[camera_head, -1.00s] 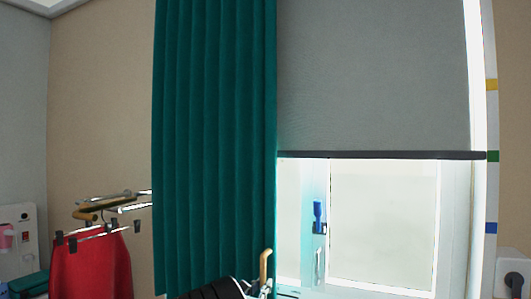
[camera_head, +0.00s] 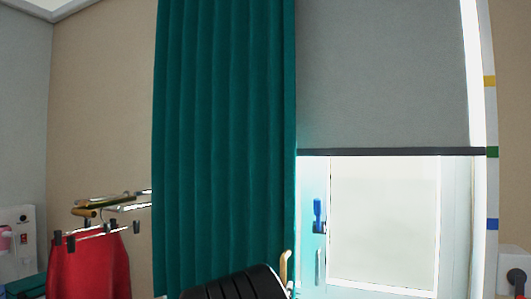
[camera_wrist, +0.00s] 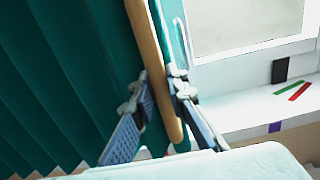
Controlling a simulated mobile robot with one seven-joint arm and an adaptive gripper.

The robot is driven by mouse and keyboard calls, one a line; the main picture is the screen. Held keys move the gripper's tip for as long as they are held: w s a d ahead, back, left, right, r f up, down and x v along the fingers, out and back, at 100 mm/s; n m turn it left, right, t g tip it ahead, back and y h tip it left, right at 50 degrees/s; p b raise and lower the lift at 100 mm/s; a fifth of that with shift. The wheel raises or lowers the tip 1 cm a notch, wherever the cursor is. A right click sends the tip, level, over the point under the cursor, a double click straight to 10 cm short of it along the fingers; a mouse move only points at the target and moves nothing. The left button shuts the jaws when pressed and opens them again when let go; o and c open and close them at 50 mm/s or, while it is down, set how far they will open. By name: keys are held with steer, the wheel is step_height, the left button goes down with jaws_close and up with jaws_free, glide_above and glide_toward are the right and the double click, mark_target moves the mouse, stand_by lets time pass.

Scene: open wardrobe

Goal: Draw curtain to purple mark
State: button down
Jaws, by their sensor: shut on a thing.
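The teal pleated curtain (camera_head: 225,140) hangs at the left part of the window, its right edge just left of the blue window handle. A tan wooden pull bar (camera_wrist: 147,45) is at the curtain's edge, and its top shows low in the head view (camera_head: 284,266). My gripper (camera_wrist: 160,88) is shut on the bar, one finger on each side. The purple mark (camera_wrist: 275,127) is on the front edge of the white sill, to the right of my gripper and apart from the curtain. In the head view my gripper is mostly hidden behind my arm.
A grey blind (camera_head: 385,75) covers the upper window. A blue window handle (camera_head: 318,212) is right of the curtain. Red clothing (camera_head: 90,265) hangs at the left.

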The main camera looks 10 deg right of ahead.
steer(key=s+d+b, duration=0.4)
steer(key=d, duration=0.2)
steer(key=shift+s+d, duration=0.25)
steer(key=shift+s, duration=0.1)
stand_by(0.6)
steer(key=s+d+b, duration=0.4)
steer(key=d, duration=0.2)
steer(key=shift+s+d+b, duration=0.25)
steer(key=shift+s+b, duration=0.05)
steer(key=shift+s, duration=0.05)
stand_by(0.3)
stand_by(0.4)
